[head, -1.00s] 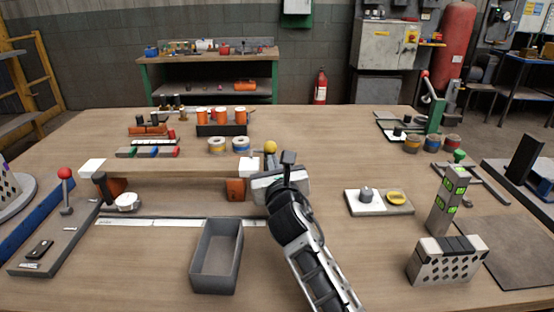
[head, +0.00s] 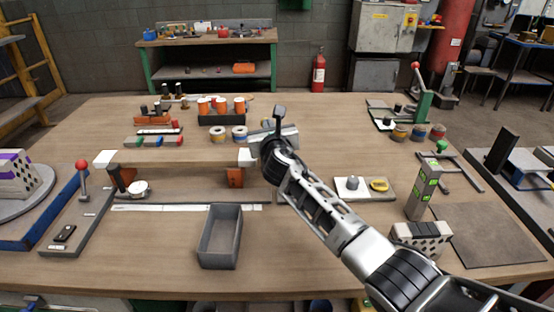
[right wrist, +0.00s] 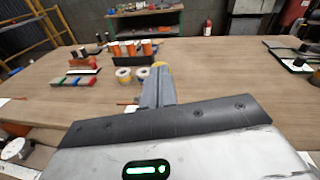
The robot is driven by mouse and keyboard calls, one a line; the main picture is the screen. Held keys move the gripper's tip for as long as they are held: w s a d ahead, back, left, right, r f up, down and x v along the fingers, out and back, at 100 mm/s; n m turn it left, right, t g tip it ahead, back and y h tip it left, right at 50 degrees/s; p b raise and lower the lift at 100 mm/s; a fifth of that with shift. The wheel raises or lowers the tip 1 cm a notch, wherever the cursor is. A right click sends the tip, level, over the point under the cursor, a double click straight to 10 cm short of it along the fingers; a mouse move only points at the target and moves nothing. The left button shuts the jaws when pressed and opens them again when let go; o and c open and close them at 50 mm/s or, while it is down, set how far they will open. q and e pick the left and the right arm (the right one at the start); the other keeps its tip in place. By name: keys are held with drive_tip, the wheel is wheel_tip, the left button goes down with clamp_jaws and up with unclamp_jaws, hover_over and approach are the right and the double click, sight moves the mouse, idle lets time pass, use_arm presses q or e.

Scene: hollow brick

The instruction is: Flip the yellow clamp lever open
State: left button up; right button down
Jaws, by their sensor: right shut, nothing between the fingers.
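My right gripper (head: 279,110) is shut and empty; its arm comes in from the lower right of the head view. It is above the table near the right end of the long wooden bar (head: 180,156). In the right wrist view its fingers (right wrist: 157,85) are together and point away over the table. A small yellow rounded part (right wrist: 160,65), perhaps the knob of the clamp lever, shows just past the fingertips. I cannot tell whether they touch it. In the head view the gripper hides that part and most of the clamp. My left gripper is not in view.
A grey open bin (head: 220,240) stands in front of the bar. Tape rolls (head: 218,135) and orange spools stand behind the bar.

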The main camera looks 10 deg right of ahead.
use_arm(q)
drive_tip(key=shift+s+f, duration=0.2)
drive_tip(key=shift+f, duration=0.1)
use_arm(e)
drive_tip(key=w, duration=0.1)
drive_tip(key=w+r, duration=0.1)
drive_tip(key=w, duration=0.1)
drive_tip(key=shift+w+d+r, duration=0.1)
drive_tip(key=shift+d+r, duration=0.05)
drive_tip(key=shift+d, duration=0.15)
use_arm(q)
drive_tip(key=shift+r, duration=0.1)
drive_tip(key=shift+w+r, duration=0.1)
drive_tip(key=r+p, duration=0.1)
drive_tip(key=p, duration=0.1)
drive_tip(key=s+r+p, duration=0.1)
drive_tip(key=p, duration=0.1)
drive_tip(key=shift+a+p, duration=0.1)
drive_tip(key=shift+p, duration=0.25)
use_arm(e)
drive_tip(key=s+d+r, duration=0.1)
drive_tip(key=s+r, duration=0.8)
drive_tip(key=shift+s, duration=0.25)
